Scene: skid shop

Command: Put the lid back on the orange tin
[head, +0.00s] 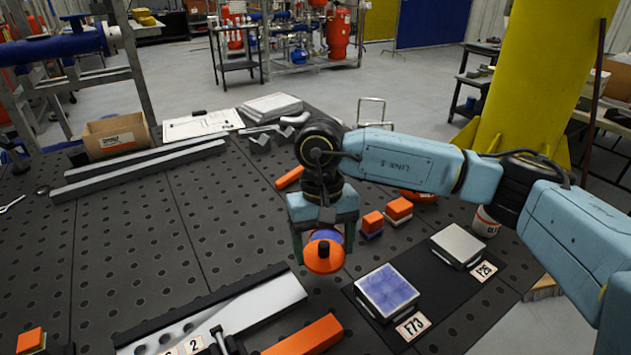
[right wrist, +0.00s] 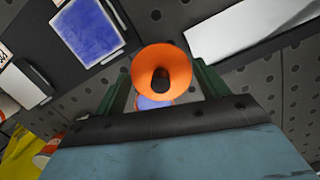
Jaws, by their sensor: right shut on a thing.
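My right gripper (head: 323,240) is shut on an orange round piece with a dark knob (head: 316,263), which looks like the lid. My left gripper is not in view.
A blue-topped block (head: 387,289) and a grey-topped block (head: 459,243) stand on a black mat. A metal channel (head: 255,307) lies in front. The table's left middle is clear.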

